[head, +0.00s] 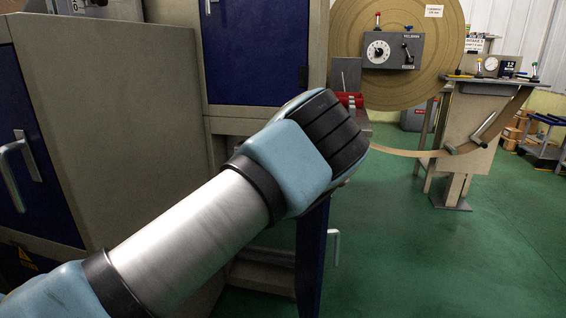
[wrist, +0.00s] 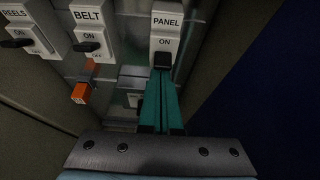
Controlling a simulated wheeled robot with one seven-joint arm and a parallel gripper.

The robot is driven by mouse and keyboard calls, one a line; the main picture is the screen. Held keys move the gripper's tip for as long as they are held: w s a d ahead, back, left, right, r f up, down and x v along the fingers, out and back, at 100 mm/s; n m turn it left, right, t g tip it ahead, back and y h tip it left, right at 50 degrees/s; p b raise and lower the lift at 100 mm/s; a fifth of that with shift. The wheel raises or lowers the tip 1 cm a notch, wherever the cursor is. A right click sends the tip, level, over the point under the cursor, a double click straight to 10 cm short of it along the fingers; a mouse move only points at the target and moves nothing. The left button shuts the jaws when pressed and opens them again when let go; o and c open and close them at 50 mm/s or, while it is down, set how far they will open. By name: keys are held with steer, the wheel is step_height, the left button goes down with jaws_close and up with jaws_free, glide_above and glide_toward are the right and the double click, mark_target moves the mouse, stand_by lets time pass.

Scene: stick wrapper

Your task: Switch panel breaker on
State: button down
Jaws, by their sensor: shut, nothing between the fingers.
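The panel breaker (wrist: 166,28) is a white plate marked PANEL and ON, at top centre in the wrist view. Its black lever (wrist: 163,60) sits below the ON mark; any mark under it is hidden. My gripper (wrist: 163,77) shows two teal fingers, shut together with nothing between them. Their tips are just below the lever, close to or touching it; I cannot tell which. In the head view my arm hides the fingers and the breakers.
The belt breaker (wrist: 89,28) and reels breaker (wrist: 27,32) are to the left, with an orange block (wrist: 81,92) below. A dark blue panel (wrist: 270,90) borders the right. In the head view, a grey cabinet (head: 105,120) stands left and green floor (head: 440,260) is clear at right.

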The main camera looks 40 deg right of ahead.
steer(key=shift+r+g+y+p, duration=0.25)
steer(key=shift+y+p, duration=0.35)
steer(key=shift+p, duration=0.4)
steer(key=shift+r, duration=0.2)
steer(key=shift+r+p, duration=0.4)
steer(key=shift+r, duration=0.2)
steer(key=shift+f, duration=0.1)
